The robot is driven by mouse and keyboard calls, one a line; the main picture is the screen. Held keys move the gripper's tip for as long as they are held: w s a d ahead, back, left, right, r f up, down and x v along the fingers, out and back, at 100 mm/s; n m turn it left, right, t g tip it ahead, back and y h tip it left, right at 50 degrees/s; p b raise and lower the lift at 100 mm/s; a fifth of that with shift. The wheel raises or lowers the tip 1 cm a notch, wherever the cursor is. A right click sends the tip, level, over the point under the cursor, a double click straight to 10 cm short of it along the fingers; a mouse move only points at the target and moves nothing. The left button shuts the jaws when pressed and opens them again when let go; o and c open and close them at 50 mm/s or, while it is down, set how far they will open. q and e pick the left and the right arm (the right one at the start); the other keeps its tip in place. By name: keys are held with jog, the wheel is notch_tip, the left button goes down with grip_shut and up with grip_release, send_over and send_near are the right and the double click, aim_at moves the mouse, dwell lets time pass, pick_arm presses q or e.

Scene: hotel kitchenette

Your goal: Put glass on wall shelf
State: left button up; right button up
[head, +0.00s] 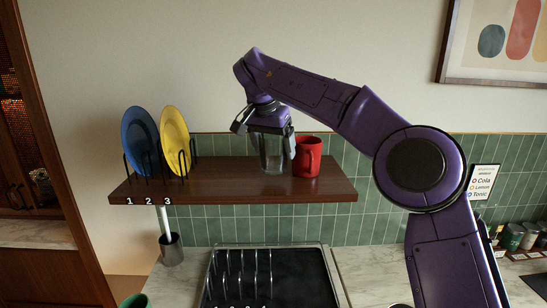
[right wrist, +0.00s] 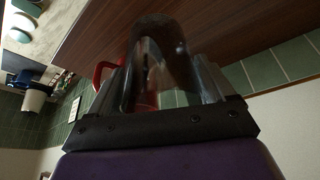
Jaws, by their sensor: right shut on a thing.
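A clear glass (head: 271,154) is held upright by my right gripper (head: 268,133) at the wall shelf (head: 230,187) in the head view. The glass also shows between the fingers in the right wrist view (right wrist: 162,65). My right gripper comes from above and is shut on the glass. The glass base is at or just above the brown shelf top; I cannot tell whether it touches. A red mug (head: 306,160) stands on the shelf just right of the glass. My left gripper is not in view.
A blue plate (head: 139,139) and a yellow plate (head: 174,140) stand in a black rack at the shelf's left. Shelf space between the plates and glass is clear. Below are a dark tray with wire dividers (head: 242,275) and a metal cup (head: 171,249).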

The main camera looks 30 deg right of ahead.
aim_at(277, 158)
jog(key=shift+s+d+f, duration=0.1)
jog(key=shift+s+f, duration=0.1)
jog(key=shift+f, duration=0.4)
jog(key=shift+s+f, duration=0.15)
jog(key=shift+f, duration=0.45)
jog(key=shift+s+f, duration=0.1)
jog(key=shift+s, duration=0.35)
jog(key=shift+w+f, duration=0.2)
jog(key=shift+w, duration=0.1)
jog(key=o, duration=1.2)
jog(key=shift+w+f, duration=0.1)
jog(key=shift+w, duration=0.05)
jog(key=shift+s+r, duration=0.2)
jog(key=shift+r, duration=0.05)
jog(key=v, duration=1.1)
jog(key=shift+a+r, duration=0.2)
jog(key=shift+r, duration=0.15)
jog(key=shift+s, duration=0.1)
